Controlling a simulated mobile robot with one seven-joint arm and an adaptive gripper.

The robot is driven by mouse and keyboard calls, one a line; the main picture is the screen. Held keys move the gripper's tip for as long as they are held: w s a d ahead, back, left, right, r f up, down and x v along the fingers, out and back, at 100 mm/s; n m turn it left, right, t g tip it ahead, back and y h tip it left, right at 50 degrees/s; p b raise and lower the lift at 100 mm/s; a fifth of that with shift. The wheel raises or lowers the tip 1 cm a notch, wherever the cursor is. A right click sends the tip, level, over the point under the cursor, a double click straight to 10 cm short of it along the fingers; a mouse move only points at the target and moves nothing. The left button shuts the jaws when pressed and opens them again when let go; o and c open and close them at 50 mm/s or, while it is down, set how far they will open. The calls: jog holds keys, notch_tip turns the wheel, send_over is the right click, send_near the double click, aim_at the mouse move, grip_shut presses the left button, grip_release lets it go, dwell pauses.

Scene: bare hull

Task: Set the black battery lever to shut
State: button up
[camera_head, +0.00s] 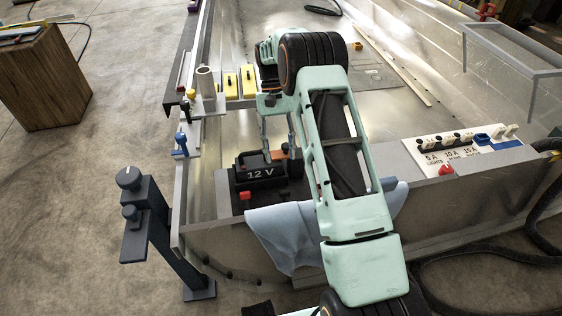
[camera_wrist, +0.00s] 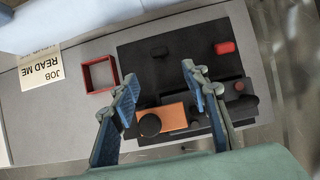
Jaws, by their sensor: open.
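The black battery (camera_head: 262,172), marked 12 V, stands on a dark mat at the near end of the hull; it also shows in the wrist view (camera_wrist: 207,93). A small black piece (camera_wrist: 160,53) lies on the mat across from a red one (camera_wrist: 225,47); I cannot tell whether it is the black lever or how it is set. An orange block (camera_wrist: 172,117) carries a round black knob (camera_wrist: 150,125). My gripper (camera_wrist: 160,75) is open and empty, its fingers apart above the mat area. In the head view my gripper (camera_head: 281,150) points down at the battery, partly hidden by my arm.
A blue cloth (camera_head: 285,235) hangs over the near edge. A switch panel (camera_head: 465,150) is at right. A red square frame (camera_wrist: 98,75) and a READ ME note (camera_wrist: 42,68) lie beside the mat. A dark post (camera_head: 150,220) stands at left.

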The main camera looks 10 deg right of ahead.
jog(key=shift+r, duration=0.1)
jog(key=shift+d, duration=0.15)
jog(key=c, duration=0.4)
jog(key=d+n, duration=0.1)
jog(key=n, duration=0.2)
jog(key=s+d+n+t+p, duration=0.1)
jog(key=d+n, duration=0.1)
jog(key=n, duration=0.1)
jog(key=s+d+f+n+t+h, duration=0.1)
jog(key=n, duration=0.3)
jog(key=shift+s+d+p, duration=0.25)
jog(key=shift+d+p, duration=0.1)
grip_shut()
jog(key=n+t+y+p, duration=0.15)
jog(key=n+t, duration=0.45)
jog(key=n, duration=2)
send_near(287, 195)
jog(key=shift+h, duration=0.25)
jog(key=f+b, duration=0.1)
jog(key=f, duration=0.1)
jog(key=f+b, duration=0.2)
jog(key=a+f+b, duration=0.1)
jog(key=f, duration=0.2)
jog(key=shift+b, duration=0.35)
